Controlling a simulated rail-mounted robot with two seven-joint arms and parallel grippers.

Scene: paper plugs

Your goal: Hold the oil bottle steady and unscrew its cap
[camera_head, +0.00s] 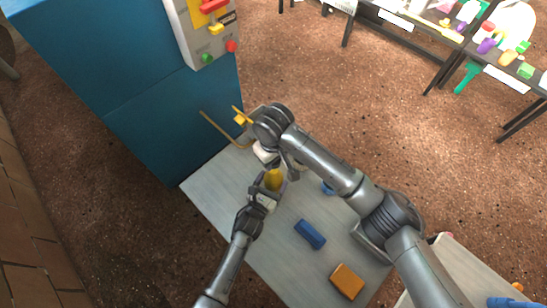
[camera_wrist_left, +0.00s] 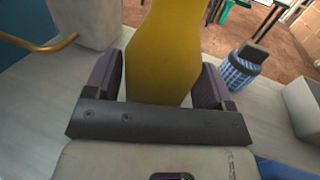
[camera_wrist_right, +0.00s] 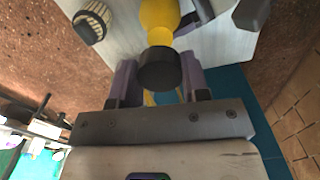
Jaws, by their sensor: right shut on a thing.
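The oil bottle (camera_head: 274,180) is yellow and stands above the grey table between my two grippers. In the left wrist view its body (camera_wrist_left: 165,50) fills the gap between the fingers of my left gripper (camera_wrist_left: 158,85), which is shut on it. The bottle's top lies outside that view. In the right wrist view the dark round cap (camera_wrist_right: 160,70) sits on the yellow neck, between the fingers of my right gripper (camera_wrist_right: 160,85), which is shut on the cap. In the head view, my right arm partly hides the cap area.
A blue box (camera_head: 309,234) and an orange box (camera_head: 347,281) lie on the grey table (camera_head: 215,190). A blue patterned container with a dark top (camera_wrist_left: 238,68) stands right of the bottle. A tall blue cabinet (camera_head: 120,80) with a control panel (camera_head: 208,35) borders the table's far side.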

